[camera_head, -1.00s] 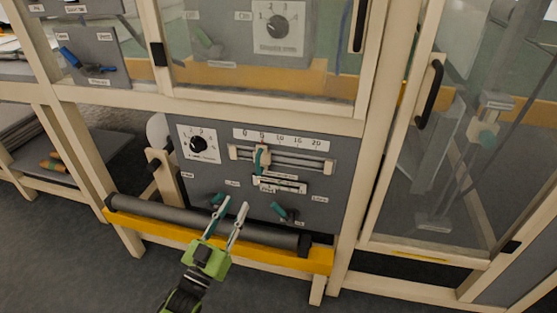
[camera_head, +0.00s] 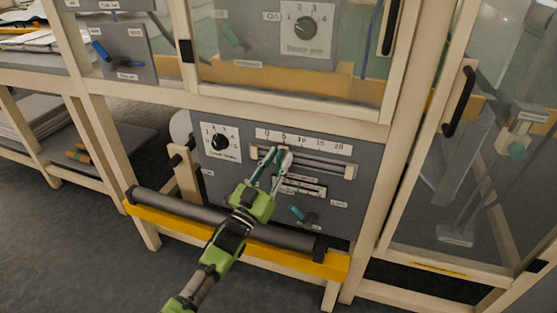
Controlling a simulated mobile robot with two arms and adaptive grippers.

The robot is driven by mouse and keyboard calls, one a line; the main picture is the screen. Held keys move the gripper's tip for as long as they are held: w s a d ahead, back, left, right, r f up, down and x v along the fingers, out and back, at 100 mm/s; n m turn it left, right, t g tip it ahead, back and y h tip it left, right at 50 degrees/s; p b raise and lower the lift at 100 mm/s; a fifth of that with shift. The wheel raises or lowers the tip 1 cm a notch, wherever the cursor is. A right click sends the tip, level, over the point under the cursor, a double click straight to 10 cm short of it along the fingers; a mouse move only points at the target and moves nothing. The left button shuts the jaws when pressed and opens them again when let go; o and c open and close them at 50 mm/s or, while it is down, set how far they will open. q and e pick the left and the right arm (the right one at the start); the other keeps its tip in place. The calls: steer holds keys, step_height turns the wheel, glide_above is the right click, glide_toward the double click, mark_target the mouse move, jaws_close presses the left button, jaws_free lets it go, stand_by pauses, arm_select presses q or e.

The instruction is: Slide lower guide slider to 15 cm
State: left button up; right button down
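The lower guide slider (camera_head: 283,149) sits near the 5 mark of the scale strip (camera_head: 303,141), which is marked 0 to 20. It rides on a horizontal rail (camera_head: 325,167) on the grey lower panel. My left gripper (camera_head: 279,156) is green with pale fingers and reaches up to the slider. Its fingertips are apart, one on each side of the slider's teal handle, and partly hide it. Whether they touch the handle cannot be told. My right gripper is not in view.
A dark roller (camera_head: 210,210) and a yellow bar (camera_head: 180,223) run across the front below the panel. A dial (camera_head: 220,142) is left of the scale. A teal lever (camera_head: 301,215) sits lower right. A framed glass door (camera_head: 470,160) stands at the right.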

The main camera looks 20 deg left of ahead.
arm_select(q)
steer(key=shift+w, duration=0.15)
jaws_close()
steer(key=d, duration=0.9)
steer(key=shift+s+d, duration=0.2)
steer(key=shift+d, duration=0.45)
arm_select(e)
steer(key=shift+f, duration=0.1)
arm_select(q)
jaws_free()
